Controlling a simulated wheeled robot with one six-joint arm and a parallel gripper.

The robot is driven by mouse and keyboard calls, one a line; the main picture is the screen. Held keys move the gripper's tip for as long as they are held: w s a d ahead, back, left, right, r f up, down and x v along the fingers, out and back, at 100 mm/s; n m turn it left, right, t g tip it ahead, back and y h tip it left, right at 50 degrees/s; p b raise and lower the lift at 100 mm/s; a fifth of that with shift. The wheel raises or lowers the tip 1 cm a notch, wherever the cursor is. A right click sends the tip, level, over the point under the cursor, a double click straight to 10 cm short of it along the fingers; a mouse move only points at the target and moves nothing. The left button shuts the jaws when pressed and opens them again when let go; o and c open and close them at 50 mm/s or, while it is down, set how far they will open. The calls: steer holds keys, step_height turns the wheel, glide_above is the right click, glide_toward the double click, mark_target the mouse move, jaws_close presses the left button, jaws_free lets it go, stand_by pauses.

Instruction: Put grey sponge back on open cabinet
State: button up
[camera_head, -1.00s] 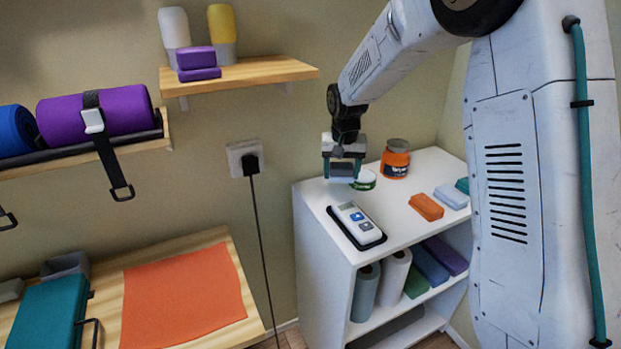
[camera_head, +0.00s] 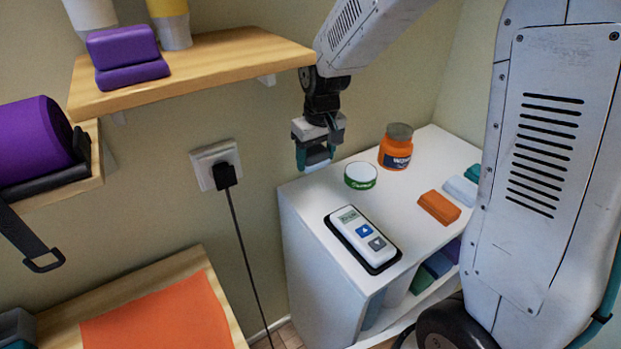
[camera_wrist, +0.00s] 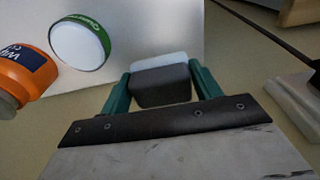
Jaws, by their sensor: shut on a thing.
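My gripper (camera_head: 315,164) hangs near the back left corner of the white open cabinet (camera_head: 313,235), close to the wall. In the wrist view its teal fingers are shut on the grey sponge (camera_wrist: 161,88), a dark grey block with a paler strip along its far edge. In the head view the sponge is mostly hidden by the fingers. I cannot tell exactly how high it is above the cabinet top. Orange (camera_head: 438,207), pale blue (camera_head: 461,190) and teal (camera_head: 473,173) blocks lie in a row on the cabinet's right side.
On the cabinet top are a green-and-white tin (camera_head: 360,175), an orange jar (camera_head: 396,147) and a white device (camera_head: 364,238) on a black tray. A wooden wall shelf (camera_head: 215,62) is left of my arm. A plug and cord (camera_head: 228,176) hang on the wall.

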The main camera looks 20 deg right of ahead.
mark_target(313, 168)
steer(key=f, duration=0.3)
steer(key=shift+a+f, duration=0.3)
steer(key=shift+f, duration=1.85)
steer(key=shift+f, duration=0.15)
steer(key=o, duration=1)
steer(key=shift+o, duration=0.2)
steer(key=r, duration=0.4)
steer(key=s+r, duration=0.1)
steer(key=r, duration=0.7)
steer(key=shift+s+d+r, duration=0.2)
steer(key=shift+s, duration=0.05)
steer(key=s+d+r+m, duration=0.1)
steer(key=s+r, duration=0.3)
steer(key=s, duration=0.9)
steer(key=s+d+r+m, duration=0.1)
steer(key=s+r, duration=0.3)
steer(key=s, duration=1)
steer(key=shift+s+d, duration=0.15)
steer(key=shift+d, duration=0.2)
